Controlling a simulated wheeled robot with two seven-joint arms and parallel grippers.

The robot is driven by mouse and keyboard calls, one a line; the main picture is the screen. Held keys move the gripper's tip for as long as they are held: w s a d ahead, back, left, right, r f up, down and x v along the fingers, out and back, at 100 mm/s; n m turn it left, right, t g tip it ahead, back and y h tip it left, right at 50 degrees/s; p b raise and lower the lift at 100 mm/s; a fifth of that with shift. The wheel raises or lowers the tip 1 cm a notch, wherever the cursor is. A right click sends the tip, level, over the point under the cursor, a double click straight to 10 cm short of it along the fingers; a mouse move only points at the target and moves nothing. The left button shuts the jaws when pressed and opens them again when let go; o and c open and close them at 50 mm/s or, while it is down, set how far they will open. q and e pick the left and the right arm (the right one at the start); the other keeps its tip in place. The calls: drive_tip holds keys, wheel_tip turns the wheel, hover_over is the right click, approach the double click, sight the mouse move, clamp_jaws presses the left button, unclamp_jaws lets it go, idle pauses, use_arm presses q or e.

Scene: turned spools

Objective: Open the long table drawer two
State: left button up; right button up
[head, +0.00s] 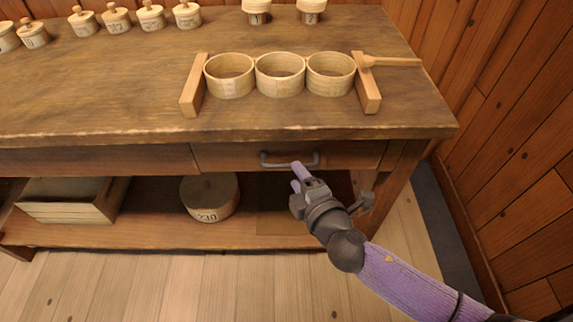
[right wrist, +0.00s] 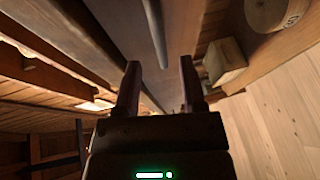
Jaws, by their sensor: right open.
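The long table (head: 110,105) has a drawer front (head: 228,157) under the right part of its top, flush with the frame and shut. A dark bar handle (head: 290,165) runs across it. My right gripper (head: 297,177) is open just in front of and below the handle, its upper finger overlapping the handle in the head view. In the right wrist view, the grey handle bar (right wrist: 154,30) lies ahead, between the lines of the open fingers (right wrist: 160,80). Contact with the handle cannot be told. Which number the drawer bears is not visible. My left gripper is not in view.
Three round wooden rings (head: 280,85) stand between wooden blocks on the top, a mallet (head: 390,62) at their right. Several lidded jars line the back. A plank wall (head: 510,150) bounds the right.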

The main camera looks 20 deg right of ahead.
sight(289, 164)
drive_tip(key=b+x, duration=0.1)
drive_tip(key=x, duration=0.3)
drive_tip(key=shift+w+f, duration=0.15)
drive_tip(key=shift+w, duration=0.2)
clamp_jaws()
idle(0.8)
idle(0.3)
